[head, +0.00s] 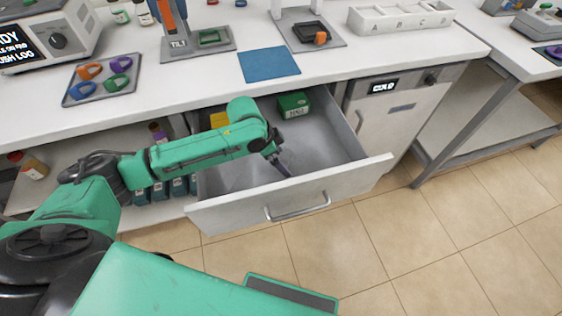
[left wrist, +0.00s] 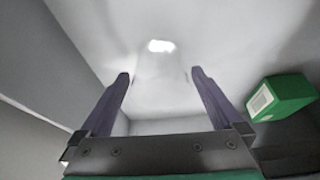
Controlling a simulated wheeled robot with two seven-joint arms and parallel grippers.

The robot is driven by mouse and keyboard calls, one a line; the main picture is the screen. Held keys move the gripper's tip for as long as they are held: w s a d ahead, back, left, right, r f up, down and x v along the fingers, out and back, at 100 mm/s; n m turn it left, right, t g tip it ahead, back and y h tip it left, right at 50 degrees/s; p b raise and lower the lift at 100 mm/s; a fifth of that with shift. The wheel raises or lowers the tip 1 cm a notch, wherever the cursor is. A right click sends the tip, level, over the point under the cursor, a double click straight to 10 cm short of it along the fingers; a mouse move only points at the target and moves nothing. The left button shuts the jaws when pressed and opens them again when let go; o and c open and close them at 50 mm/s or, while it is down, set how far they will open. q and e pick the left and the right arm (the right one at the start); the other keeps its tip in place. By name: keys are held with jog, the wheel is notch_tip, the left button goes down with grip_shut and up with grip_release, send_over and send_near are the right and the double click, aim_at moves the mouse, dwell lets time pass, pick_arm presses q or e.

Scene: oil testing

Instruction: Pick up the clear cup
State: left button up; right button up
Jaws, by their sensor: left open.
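A faint see-through shape that looks like the clear cup (left wrist: 160,62) shows in the left wrist view, beyond and between my fingertips, with a bright spot at its far end. Its edges are hard to make out against the grey drawer. My left gripper (left wrist: 160,76) is open, with one dark finger to each side of that shape; contact cannot be told. In the head view my left gripper (head: 281,165) reaches down into the open drawer (head: 235,212), near its front wall. The cup is not clearly visible there. My right gripper is out of view.
A green box (head: 294,105) stands at the back of the drawer and shows at right in the left wrist view (left wrist: 282,97). A yellow item (head: 220,119) is partly behind my left arm. The counter (head: 330,62) overhangs the drawer's back, with a blue mat (head: 269,64) on top.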

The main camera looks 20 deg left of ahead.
pick_arm(q)
jog(key=shift+f, duration=0.2)
jog(key=c, duration=1.3)
jog(key=shift+o, duration=0.2)
jog(key=shift+r, duration=0.1)
